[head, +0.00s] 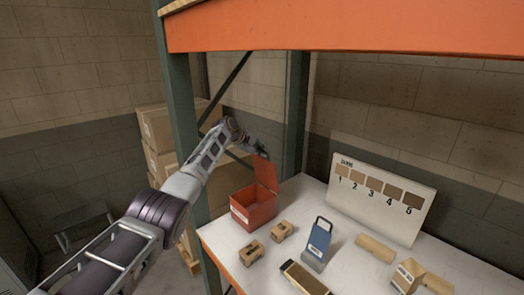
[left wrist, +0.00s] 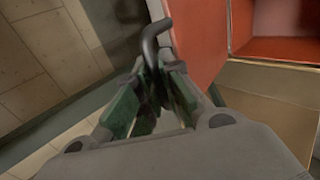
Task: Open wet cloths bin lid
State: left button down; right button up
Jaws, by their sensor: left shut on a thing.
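The wet cloths bin (head: 254,208) is a red box with a pale label at the left end of the white shelf. Its red lid (head: 265,173) stands raised, roughly upright, at the bin's back edge. My left gripper (head: 260,151) is at the lid's top edge. In the left wrist view my left gripper (left wrist: 162,80) is shut on the dark curved handle (left wrist: 155,40) of the lid (left wrist: 198,40), and the bin's open red inside (left wrist: 285,22) shows at the upper right. My right gripper is not in view.
A numbered sample board (head: 380,200) stands behind. A green post (head: 180,130) and cardboard boxes (head: 160,130) are near my left arm.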

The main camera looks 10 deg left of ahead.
pick_arm(q)
jog(key=shift+w+r, duration=0.15)
jog(key=shift+w, duration=0.05)
jog(key=c, duration=1.5)
grip_release()
jog(key=shift+s, duration=0.1)
jog(key=shift+c, duration=0.2)
jog(key=shift+s+a+r, duration=0.1)
jog(key=shift+s, duration=0.1)
jog(key=v, duration=1.1)
jog(key=shift+r, duration=0.3)
jog(key=shift+a, duration=0.1)
